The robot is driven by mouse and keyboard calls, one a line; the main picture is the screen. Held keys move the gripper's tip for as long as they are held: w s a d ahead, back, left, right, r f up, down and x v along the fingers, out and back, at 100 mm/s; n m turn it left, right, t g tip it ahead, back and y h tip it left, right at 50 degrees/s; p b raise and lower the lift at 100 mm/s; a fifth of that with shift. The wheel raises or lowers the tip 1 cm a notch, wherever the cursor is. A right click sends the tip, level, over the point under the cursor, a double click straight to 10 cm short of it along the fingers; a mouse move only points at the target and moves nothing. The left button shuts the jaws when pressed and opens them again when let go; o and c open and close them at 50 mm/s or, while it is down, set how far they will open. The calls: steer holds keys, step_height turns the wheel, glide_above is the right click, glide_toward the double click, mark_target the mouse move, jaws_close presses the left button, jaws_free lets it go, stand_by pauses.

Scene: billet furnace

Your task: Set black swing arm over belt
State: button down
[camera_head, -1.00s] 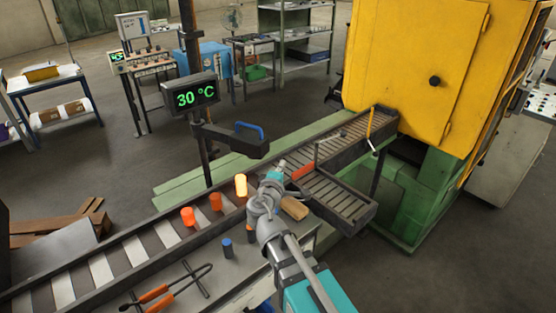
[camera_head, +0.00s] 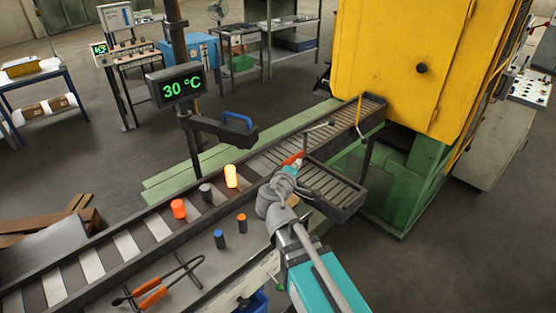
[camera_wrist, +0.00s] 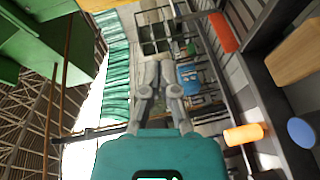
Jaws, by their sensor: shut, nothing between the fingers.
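The black swing arm (camera_head: 222,137) with a blue handle (camera_head: 237,118) juts right from the post under the 30 °C display. In the head view it appears along the far side of the belt (camera_head: 125,243), not across it. My gripper (camera_head: 297,163) is near the side chute at the belt's right part, to the right of the swing arm and apart from it. In the wrist view my gripper (camera_wrist: 160,68) has its fingers together with nothing between them. I cannot make out the swing arm in the wrist view.
Glowing, dark and red billets (camera_head: 231,176) stand on the belt. The side chute (camera_head: 335,190) and yellow furnace (camera_head: 405,65) are at right.

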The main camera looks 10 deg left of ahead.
steer(key=s+d+f+m+g, duration=0.2)
steer(key=d+f+m+g, duration=0.25)
steer(key=d, duration=0.35)
steer(key=s+d+f+m+g+h, duration=0.1)
steer(key=s+d+f+m+g, duration=0.15)
steer(key=d+f+g, duration=0.4)
steer(key=s+d+f+m+g, duration=0.1)
steer(key=d+f+m, duration=0.25)
steer(key=d, duration=0.55)
steer(key=s+d+f+m+g+y, duration=0.2)
steer(key=s+m+g+y, duration=0.1)
steer(key=s, duration=0.4)
steer(key=shift+d+f+m+g+y+b, duration=0.15)
steer(key=shift+d+m+g+y+b, duration=0.25)
steer(key=shift+y, duration=0.3)
steer(key=shift+a, duration=0.2)
